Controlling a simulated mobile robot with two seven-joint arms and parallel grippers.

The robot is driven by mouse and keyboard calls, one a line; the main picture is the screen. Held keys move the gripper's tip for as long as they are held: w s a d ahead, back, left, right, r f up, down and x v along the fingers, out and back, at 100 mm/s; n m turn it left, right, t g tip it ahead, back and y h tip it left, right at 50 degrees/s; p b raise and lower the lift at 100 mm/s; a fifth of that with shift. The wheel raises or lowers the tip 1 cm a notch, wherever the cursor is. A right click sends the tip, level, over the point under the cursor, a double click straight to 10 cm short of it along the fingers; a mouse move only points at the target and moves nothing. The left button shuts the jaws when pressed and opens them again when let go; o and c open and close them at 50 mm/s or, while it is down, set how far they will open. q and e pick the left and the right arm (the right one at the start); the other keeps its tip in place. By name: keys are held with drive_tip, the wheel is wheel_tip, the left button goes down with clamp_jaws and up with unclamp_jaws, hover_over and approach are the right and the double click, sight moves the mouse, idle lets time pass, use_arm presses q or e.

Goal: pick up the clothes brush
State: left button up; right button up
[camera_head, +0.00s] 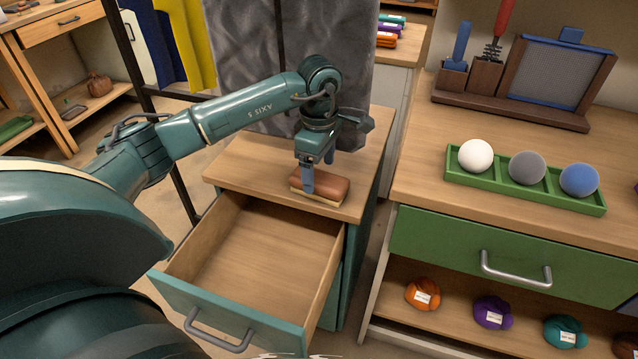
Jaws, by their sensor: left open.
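The clothes brush (328,189) looks like a brown wooden block with a paler lower layer. It lies on the wooden top of a small teal cabinet (250,165), near the front edge above the open drawer. My left gripper (317,185) points down right over the brush, with its jaws open. I cannot tell whether the fingers touch the brush. My right gripper is not in view.
The cabinet's empty drawer (262,250) is pulled open below the brush. On the right, a counter holds a green tray (590,205) with three balls and a wooden tool rack (510,110). A grey cloth (240,70) hangs behind my left arm.

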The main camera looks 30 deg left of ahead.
use_arm(q)
drive_tip(key=shift+f, duration=0.7)
drive_tip(key=c, duration=1.1)
